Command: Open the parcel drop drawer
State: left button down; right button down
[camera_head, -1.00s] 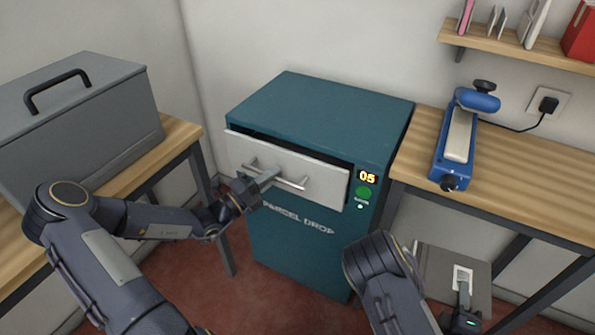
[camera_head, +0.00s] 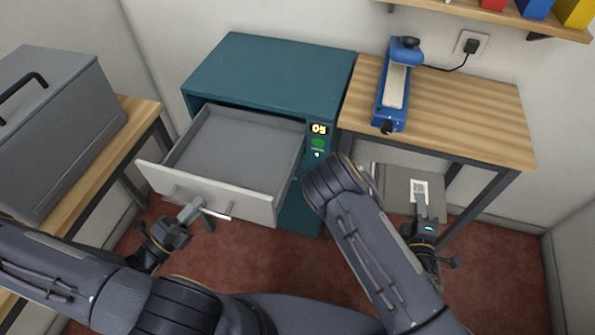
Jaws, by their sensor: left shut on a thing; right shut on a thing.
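The parcel drop drawer (camera_head: 205,192) has a pale front and a grey tray inside that looks empty. It is pulled well out of the teal cabinet (camera_head: 270,68). My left gripper (camera_head: 194,209) is shut on the metal handle (camera_head: 216,212) on the drawer front, and its fingers hide part of the bar. My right gripper (camera_head: 421,203) is shut on a flat grey parcel (camera_head: 393,186) with a white label (camera_head: 419,188). The parcel is held low, right of the cabinet and near the right bench's legs. My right arm hides part of the cabinet front.
A small panel (camera_head: 319,129) on the cabinet shows "05" with green lights. A blue device (camera_head: 396,85) stands on the right wooden bench (camera_head: 470,110). A grey case (camera_head: 60,135) stands on the left bench (camera_head: 140,112). Red floor (camera_head: 490,260) lies open at lower right.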

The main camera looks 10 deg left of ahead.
pick_arm(q)
jog(key=shift+s, duration=0.2)
jog(key=c, duration=1.5)
grip_release()
jog(key=shift+o, duration=0.2)
jog(key=v, duration=1.2)
jog(key=shift+b, duration=0.35)
